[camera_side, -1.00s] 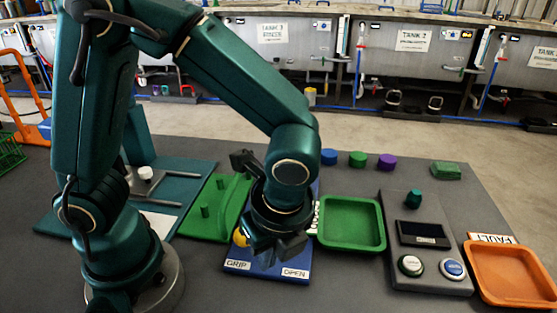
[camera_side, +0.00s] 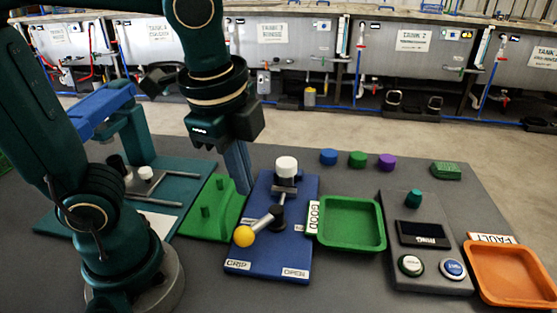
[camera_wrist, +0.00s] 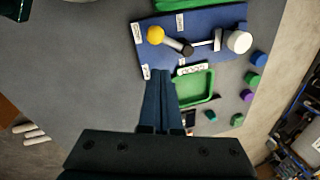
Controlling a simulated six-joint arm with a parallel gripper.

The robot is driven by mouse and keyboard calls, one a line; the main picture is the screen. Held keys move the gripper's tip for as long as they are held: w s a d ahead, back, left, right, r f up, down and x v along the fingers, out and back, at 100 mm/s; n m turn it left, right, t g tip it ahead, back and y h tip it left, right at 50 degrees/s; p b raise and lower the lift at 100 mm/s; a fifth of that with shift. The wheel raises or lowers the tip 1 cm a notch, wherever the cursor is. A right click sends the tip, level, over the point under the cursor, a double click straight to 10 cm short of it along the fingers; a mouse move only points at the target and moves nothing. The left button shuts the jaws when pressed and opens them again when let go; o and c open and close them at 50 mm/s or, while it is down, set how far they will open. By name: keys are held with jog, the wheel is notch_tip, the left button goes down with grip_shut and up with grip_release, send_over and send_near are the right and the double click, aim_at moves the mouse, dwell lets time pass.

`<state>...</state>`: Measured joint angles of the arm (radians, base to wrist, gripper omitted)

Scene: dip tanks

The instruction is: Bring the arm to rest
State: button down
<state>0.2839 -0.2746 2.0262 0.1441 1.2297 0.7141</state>
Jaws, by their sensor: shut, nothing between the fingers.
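My gripper (camera_side: 241,186) hangs in the air in the side view, fingers pointing down, above the area between the green peg plate (camera_side: 230,228) and the blue clamp plate (camera_side: 263,262). Its two dark blue fingers are together and empty; they also show closed in the wrist view (camera_wrist: 160,76). The blue plate carries a lever with a yellow knob (camera_side: 244,236), on the side marked GRIP, and a white round cap (camera_side: 286,166) at its back. The fingers look clear of the lever.
Right of the plate stand an empty green GOOD tray (camera_side: 352,249), a grey button panel (camera_side: 455,285) and an orange FAULT tray (camera_side: 515,302). Blue (camera_side: 328,157), green (camera_side: 357,159) and purple (camera_side: 387,162) discs sit behind. A teal press-like fixture (camera_side: 133,135) stands left.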

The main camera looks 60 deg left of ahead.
jog(key=n+t, duration=0.1)
jog(key=n, duration=0.3)
jog(key=s+a+f+n+t, duration=0.1)
jog(key=n, duration=0.3)
jog(key=s+a+n+t+h, duration=0.1)
jog(key=n, duration=0.2)
jog(key=shift+a+f+n, duration=0.2)
jog(key=shift+f+n, duration=0.1)
jog(key=shift+n, duration=0.1)
